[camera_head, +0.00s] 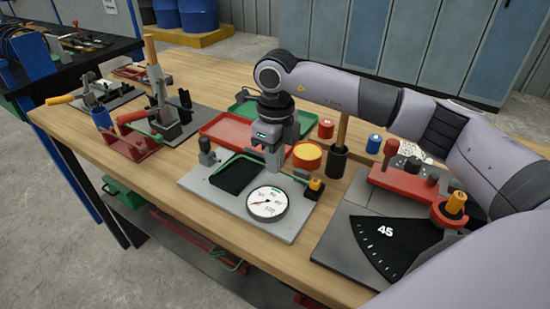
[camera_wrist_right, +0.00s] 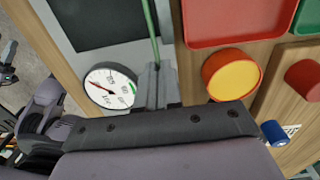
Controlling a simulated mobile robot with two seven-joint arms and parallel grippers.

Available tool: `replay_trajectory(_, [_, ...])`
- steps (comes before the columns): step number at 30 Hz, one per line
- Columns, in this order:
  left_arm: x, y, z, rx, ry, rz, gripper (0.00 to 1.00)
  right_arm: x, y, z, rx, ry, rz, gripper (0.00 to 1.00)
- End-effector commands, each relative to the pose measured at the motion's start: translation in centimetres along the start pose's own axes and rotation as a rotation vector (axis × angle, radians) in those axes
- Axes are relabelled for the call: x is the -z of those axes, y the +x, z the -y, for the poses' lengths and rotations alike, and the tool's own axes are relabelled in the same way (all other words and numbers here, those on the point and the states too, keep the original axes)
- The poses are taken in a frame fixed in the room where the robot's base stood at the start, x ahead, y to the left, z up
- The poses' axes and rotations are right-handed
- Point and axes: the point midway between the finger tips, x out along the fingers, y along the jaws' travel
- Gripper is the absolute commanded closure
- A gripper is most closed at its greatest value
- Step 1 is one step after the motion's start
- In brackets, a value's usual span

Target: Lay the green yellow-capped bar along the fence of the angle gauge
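My right gripper (camera_head: 273,168) points down over the grey plate with the white dial. Its fingers look closed around a thin green bar (camera_head: 292,177), which also shows in the right wrist view (camera_wrist_right: 150,27). The bar runs across the plate, beside the black pad; the fingers hide part of it. A yellow-orange cap (camera_head: 316,184) shows at its right end, by a dark block. The angle gauge (camera_head: 390,243), a black quadrant marked 45, lies at the right. My left gripper does not show clearly.
A white dial (camera_head: 267,203) sits on the grey plate (camera_head: 232,208). Red (camera_head: 228,128) and green trays, an orange-topped red cup (camera_head: 307,155) and a black holder (camera_head: 336,160) stand behind. A red clamp fixture (camera_head: 127,146) stands left. Bare wood separates dial plate and gauge.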

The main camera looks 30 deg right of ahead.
Motion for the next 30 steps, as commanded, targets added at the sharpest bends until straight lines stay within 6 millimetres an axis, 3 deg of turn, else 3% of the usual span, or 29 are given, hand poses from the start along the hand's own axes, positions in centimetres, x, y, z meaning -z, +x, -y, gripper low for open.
replay_trajectory(21, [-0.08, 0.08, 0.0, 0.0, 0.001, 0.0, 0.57, -0.02, -0.06, 0.73, 0.0, 0.001, 0.001, 1.0])
replay_trajectory(24, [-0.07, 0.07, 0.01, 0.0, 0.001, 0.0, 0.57, -0.02, -0.07, 0.74, 0.001, 0.001, 0.001, 0.69])
replay_trajectory(25, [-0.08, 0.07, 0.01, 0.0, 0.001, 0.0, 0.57, -0.01, -0.07, 0.75, 0.001, 0.001, 0.001, 0.65])
replay_trajectory(30, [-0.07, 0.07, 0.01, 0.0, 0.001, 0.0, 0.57, -0.01, -0.05, 0.72, 0.001, 0.001, 0.001, 0.65])
